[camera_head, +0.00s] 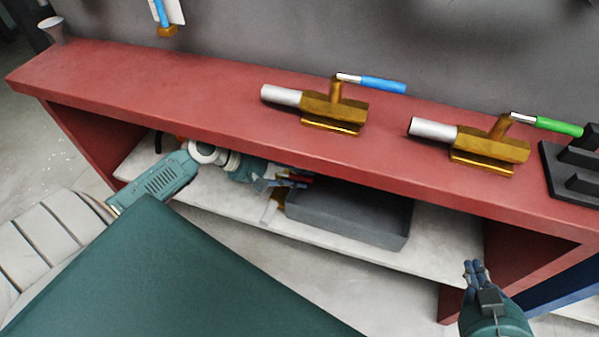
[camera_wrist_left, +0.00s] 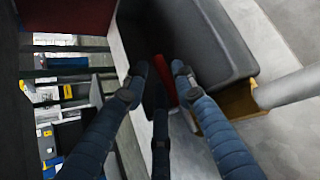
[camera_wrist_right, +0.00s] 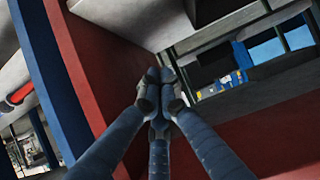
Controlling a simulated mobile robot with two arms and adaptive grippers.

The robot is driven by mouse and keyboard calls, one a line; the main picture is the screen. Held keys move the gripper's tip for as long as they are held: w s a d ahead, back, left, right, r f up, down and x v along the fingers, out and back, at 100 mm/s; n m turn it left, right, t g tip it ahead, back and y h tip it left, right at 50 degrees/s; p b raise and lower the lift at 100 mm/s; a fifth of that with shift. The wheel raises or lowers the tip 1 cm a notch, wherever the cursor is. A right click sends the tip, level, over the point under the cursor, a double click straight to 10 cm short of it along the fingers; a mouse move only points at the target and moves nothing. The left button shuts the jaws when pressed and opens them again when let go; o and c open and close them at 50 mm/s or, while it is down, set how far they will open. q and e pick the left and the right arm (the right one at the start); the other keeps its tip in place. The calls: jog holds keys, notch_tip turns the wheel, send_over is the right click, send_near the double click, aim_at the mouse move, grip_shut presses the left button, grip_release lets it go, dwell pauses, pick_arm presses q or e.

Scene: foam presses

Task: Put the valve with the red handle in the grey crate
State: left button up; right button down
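The valve with the red handle lies on the lower shelf, against the near left side of the grey crate (camera_head: 350,232). Its brass body (camera_wrist_left: 240,102), silver pipe (camera_wrist_left: 290,88) and red handle (camera_wrist_left: 164,78) show in the left wrist view; the left gripper hides part of it in the head view. My left gripper (camera_wrist_left: 160,72) is open, its fingers apart on either side of the red handle; contact cannot be told. The crate's dark wall (camera_wrist_left: 215,40) is just beyond. My right gripper (camera_head: 474,268) is shut and empty, by the red bench's right end.
On the red bench top (camera_head: 200,95) stand a valve with a blue handle (camera_head: 335,107), one with a green handle (camera_head: 490,150) and a black rack (camera_head: 570,175). The bench top overhangs the shelf (camera_head: 445,248), which has free room right of the crate.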

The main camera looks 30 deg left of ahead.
pick_arm(q)
jog(key=shift+o, duration=0.4)
